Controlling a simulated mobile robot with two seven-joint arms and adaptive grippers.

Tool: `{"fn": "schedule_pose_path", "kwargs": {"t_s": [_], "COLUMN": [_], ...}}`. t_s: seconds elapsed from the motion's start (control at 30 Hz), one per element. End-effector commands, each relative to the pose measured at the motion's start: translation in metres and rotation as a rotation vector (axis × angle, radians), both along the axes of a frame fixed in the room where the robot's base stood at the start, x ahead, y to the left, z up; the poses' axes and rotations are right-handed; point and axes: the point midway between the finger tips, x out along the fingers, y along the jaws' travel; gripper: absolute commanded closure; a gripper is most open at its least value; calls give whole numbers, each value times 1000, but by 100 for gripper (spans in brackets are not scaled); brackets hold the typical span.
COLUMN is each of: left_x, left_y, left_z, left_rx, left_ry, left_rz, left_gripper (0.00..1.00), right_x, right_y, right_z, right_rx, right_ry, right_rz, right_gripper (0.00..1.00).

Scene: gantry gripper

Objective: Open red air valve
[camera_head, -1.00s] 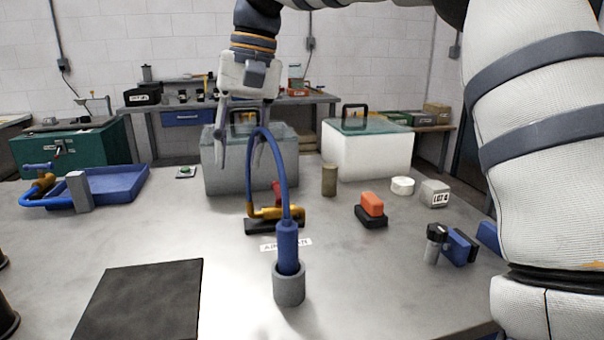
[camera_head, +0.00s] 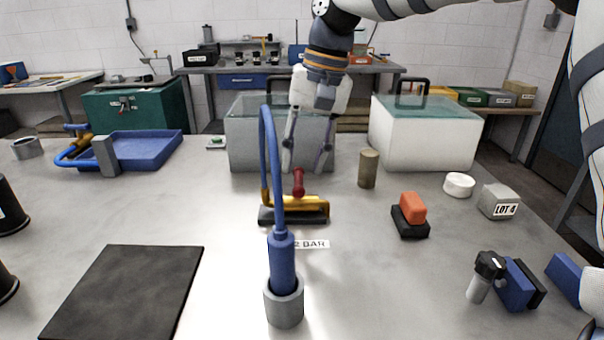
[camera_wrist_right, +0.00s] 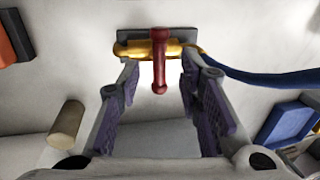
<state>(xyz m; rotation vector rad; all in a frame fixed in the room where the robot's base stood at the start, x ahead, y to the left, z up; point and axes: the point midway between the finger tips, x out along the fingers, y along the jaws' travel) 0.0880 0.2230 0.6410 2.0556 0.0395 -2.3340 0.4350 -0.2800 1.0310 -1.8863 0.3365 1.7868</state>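The red air valve handle (camera_head: 298,183) stands on a brass valve body (camera_head: 300,204) on a dark base (camera_head: 268,216), mid-table. In the right wrist view the red handle (camera_wrist_right: 159,62) points toward me across the brass body (camera_wrist_right: 134,48). A blue hose (camera_head: 273,160) arches from the valve to a blue nozzle in a grey cup. My right gripper (camera_head: 305,172) is open just above and behind the handle. In the wrist view its fingers (camera_wrist_right: 160,85) lie either side of the handle's near end, with gaps on both sides. My left gripper is not in view.
A grey tank (camera_head: 250,145) stands behind the valve and a white tank (camera_head: 425,140) to its right. A tan cylinder (camera_head: 368,169) and an orange-topped block (camera_head: 412,207) stand right of the valve. A black mat (camera_head: 125,290) lies front left.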

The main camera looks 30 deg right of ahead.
Motion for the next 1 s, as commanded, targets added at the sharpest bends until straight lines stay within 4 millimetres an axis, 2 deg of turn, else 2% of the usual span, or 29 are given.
{"fn": "schedule_pose_path", "kwargs": {"t_s": [0.1, 0.2, 0.5, 0.53, 0.67, 1.0], "left_x": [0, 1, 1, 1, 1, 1], "left_y": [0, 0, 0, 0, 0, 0], "left_z": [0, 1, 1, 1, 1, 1], "left_rx": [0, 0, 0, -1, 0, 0], "left_ry": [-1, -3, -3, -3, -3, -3], "left_rz": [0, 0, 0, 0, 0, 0], "left_gripper": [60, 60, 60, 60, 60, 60], "right_x": [2, 3, 4, 4, 4, 4], "right_y": [4, 6, 7, 7, 7, 6], "right_z": [-23, -34, -39, -39, -39, -39], "right_rx": [1, 0, 0, 0, -1, -1], "right_ry": [3, 0, -2, -2, -2, -2], "right_rz": [1, 0, 0, 0, 0, 14], "right_gripper": [67, 67, 67, 69, 99, 100]}}
